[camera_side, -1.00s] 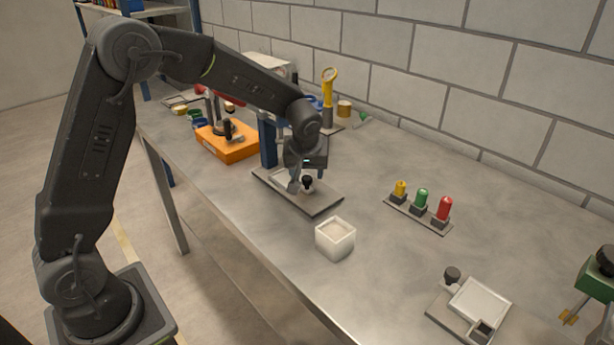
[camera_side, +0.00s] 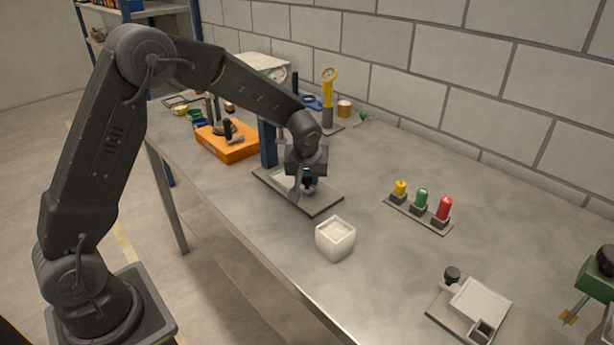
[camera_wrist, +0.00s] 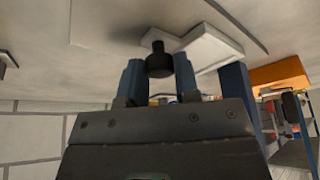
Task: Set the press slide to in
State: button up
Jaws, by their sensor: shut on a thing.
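The press has a flat grey base plate (camera_side: 318,204) and a blue column (camera_side: 267,143) on the bench. A pale slide plate (camera_wrist: 208,47) lies on the base, with a black knob (camera_wrist: 158,60) beside its end. My gripper (camera_side: 306,190) is low over the base plate, in front of the column. In the wrist view its two blue fingers (camera_wrist: 158,75) stand on either side of the knob, shut on it. In the side view the gripper hides most of the knob and part of the slide.
A white open box (camera_side: 336,238) stands near the front edge. Yellow, green and red pieces stand on a strip (camera_side: 420,212) to the right. A plate with a white slide (camera_side: 478,305) is at front right. An orange box (camera_side: 226,143) is left of the press.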

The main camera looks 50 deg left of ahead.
grip_shut()
jog(key=shift+a, duration=1.95)
jog(key=o, duration=0.7)
grip_release()
jog(key=shift+o, duration=0.3)
jog(key=v, duration=1.3)
jog(key=shift+r, duration=0.35)
jog(key=shift+s+d, duration=0.1)
jog(key=shift+d, duration=0.05)
